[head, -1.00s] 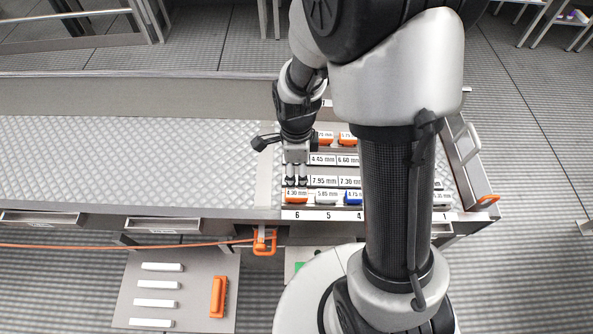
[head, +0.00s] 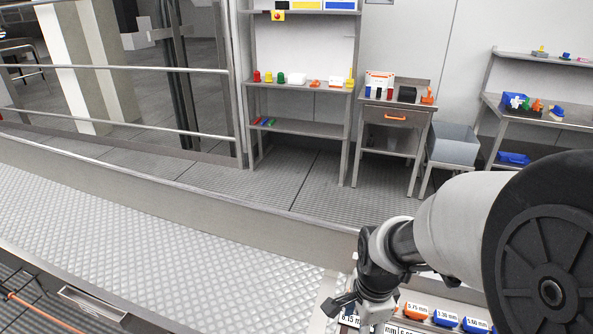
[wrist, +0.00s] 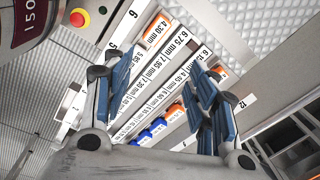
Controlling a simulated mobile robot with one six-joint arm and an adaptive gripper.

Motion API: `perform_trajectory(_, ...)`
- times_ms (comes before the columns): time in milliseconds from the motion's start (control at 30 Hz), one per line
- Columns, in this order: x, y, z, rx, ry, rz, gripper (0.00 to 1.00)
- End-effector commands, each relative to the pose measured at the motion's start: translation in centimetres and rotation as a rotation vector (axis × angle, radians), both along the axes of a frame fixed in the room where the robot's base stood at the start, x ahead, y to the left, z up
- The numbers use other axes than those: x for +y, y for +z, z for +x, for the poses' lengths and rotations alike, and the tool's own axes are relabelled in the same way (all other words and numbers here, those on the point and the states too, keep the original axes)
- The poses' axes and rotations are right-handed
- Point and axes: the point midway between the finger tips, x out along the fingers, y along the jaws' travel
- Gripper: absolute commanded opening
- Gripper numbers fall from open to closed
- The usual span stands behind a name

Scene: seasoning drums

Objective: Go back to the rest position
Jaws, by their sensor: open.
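My gripper (wrist: 165,103) is open in the wrist view, with its blue-padded fingers spread apart and nothing between them. It is above the rack of labelled slots (wrist: 176,52), which carries size labels in millimetres. An orange piece (wrist: 155,27) sits at the 4.30 mm label, and blue and orange pieces sit further along the rack. In the head view my wrist is at the bottom right, beside orange and blue labelled pieces (head: 446,316). The fingertips are cut off by the lower edge there.
A diamond-plate bench top (head: 150,250) stretches to the left and is clear. Behind it stand a shelf unit (head: 300,85), a small drawer table (head: 395,116) and a grey bin (head: 455,145). A red button (wrist: 78,17) on a yellow base shows near the rack.

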Motion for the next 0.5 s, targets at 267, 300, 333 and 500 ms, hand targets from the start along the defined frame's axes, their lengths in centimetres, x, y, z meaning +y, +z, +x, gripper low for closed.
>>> perform_trajectory(267, -0.2, 10.1, -5.6, -0.154, 0.669, -0.119, 0.53)
perform_trajectory(300, -0.3, 11.1, -6.7, -0.171, 0.765, -0.144, 0.53)
perform_trajectory(333, -0.3, 11.8, -7.4, -0.185, 0.834, -0.165, 0.53)
perform_trajectory(500, -0.4, 14.4, -11.2, -0.235, 1.172, -0.276, 0.53)
